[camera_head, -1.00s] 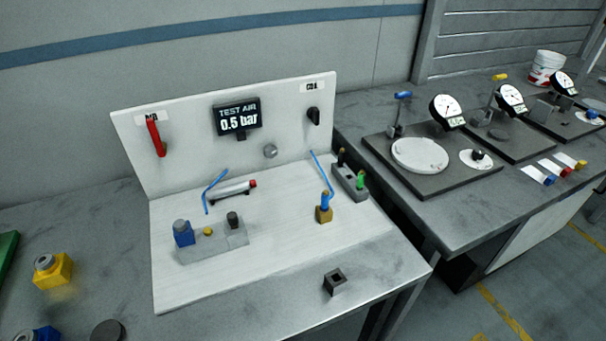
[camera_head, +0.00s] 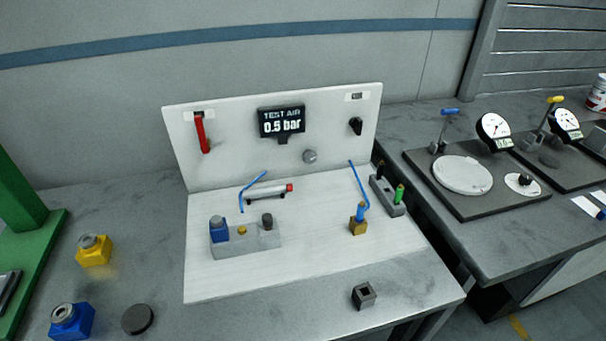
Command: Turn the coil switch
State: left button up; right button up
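The knob sits tilted slightly off vertical. A red lever (camera_head: 202,132) hangs down at the panel's left. A dark display (camera_head: 282,121) between them reads "TEST AIR 0.5 bar". Neither of my grippers shows in the head view.
On the white board stand a grey block (camera_head: 262,238) with a blue fitting (camera_head: 219,229), a brass fitting (camera_head: 358,224) with a blue tube, and a grey holder (camera_head: 390,198). A dark square socket (camera_head: 364,295) sits on the front bench. Gauges (camera_head: 495,130) stand right.

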aim_at(355, 123)
jog(key=l+u, duration=0.2)
jog(key=u, duration=0.15)
jog(key=l+u, duration=0.15)
jog(key=u, duration=0.15)
jog(key=l+u, duration=0.35)
jog(key=i+j, duration=0.05)
jog(key=j, duration=0.05)
